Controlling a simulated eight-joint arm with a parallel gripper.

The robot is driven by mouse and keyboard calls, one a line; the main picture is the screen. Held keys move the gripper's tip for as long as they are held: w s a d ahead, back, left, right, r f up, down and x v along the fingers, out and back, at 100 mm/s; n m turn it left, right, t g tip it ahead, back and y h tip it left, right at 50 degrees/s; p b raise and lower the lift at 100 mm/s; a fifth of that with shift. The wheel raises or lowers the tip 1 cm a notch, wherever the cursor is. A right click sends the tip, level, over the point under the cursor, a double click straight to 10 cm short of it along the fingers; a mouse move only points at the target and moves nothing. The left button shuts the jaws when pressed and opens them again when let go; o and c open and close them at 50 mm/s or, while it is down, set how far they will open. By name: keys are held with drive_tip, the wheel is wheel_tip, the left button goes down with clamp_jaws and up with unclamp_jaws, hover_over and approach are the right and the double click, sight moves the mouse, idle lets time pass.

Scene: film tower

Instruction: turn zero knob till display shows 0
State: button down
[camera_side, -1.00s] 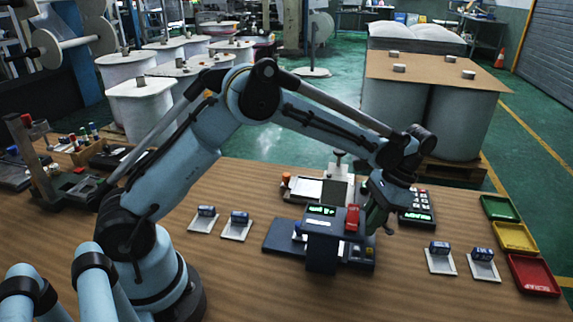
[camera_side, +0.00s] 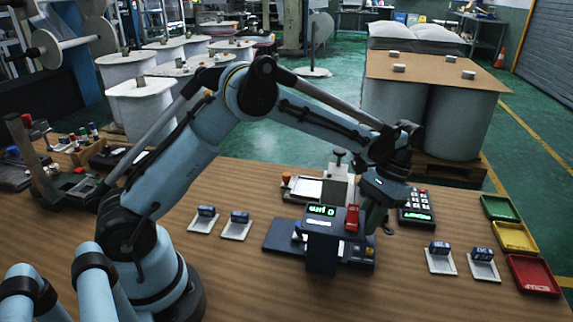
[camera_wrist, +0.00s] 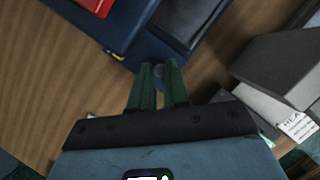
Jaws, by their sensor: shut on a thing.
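The dark blue gauge (camera_side: 322,252) stands on the wooden bench with a small green-lit display (camera_side: 322,210) on top. Its characters are small and look upside down from the side camera; one appears to be a 0 beside a unit. A red part (camera_side: 352,217) sits right of the display. My gripper (camera_side: 371,222) is at the gauge's right side, pointing down. In the wrist view my green fingers (camera_wrist: 160,78) are close together on the small grey zero knob (camera_wrist: 172,76), which is mostly covered by them. The fingers hide the knob in the side view.
A keypad box (camera_side: 417,207) with a green display stands behind right. Small blue blocks on white plates lie left and right (camera_side: 440,258). Green, yellow and red trays (camera_side: 533,275) line the right edge. A grey block (camera_wrist: 285,65) is close to my fingers. The front bench is clear.

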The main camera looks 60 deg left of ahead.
drive_tip(key=c, duration=1.1)
unclamp_jaws()
drive_tip(key=v, duration=1.2)
drive_tip(key=shift+r, duration=0.15)
